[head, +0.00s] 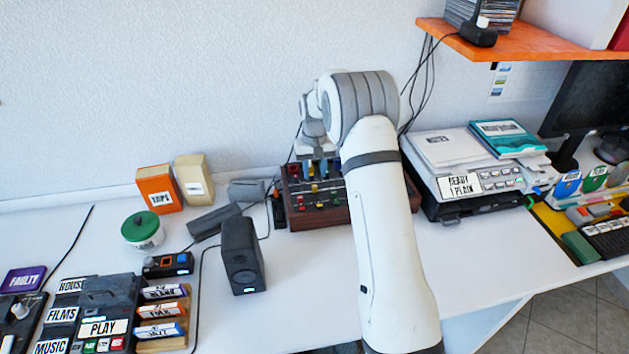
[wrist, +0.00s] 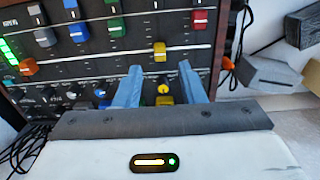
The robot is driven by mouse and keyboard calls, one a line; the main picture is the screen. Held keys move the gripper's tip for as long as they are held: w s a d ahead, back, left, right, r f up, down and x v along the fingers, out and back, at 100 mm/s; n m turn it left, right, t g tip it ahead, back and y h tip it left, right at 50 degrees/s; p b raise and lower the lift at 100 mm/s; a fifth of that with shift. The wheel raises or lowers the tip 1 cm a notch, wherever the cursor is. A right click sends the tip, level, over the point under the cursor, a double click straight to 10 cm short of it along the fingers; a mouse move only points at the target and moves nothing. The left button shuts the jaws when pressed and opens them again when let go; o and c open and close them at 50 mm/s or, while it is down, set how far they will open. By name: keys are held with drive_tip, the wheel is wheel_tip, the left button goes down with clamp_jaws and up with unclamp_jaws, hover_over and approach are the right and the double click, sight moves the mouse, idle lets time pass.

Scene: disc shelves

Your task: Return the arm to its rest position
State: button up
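My arm (head: 385,235) reaches from the bottom of the head view up and over the white desk, bent at the elbow. My gripper (wrist: 160,72) shows in the wrist view with its two blue-grey fingers apart and nothing between them. It is over the mixer panel (wrist: 120,50), which has coloured sliders and knobs. A yellow slider cap (wrist: 160,52) and a yellow knob appear close to the fingertips; I cannot tell if they touch. In the head view the mixer (head: 310,217) is partly hidden behind my arm, and the fingertips are hard to make out.
A printer (head: 470,180) with books on top stands right of my arm. A black speaker (head: 242,255) stands left of it. An orange shelf (head: 500,45) hangs at the upper right.

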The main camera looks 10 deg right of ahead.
drive_tip(key=shift+r, duration=1.2)
drive_tip(key=s+r+t, duration=0.1)
drive_tip(key=s+r, duration=1.3)
drive_tip(key=s, duration=0.3)
drive_tip(key=s+t, duration=0.1)
drive_tip(key=s, duration=2.1)
drive_tip(key=shift+s+r+t, duration=0.3)
drive_tip(key=shift+t, duration=0.1)
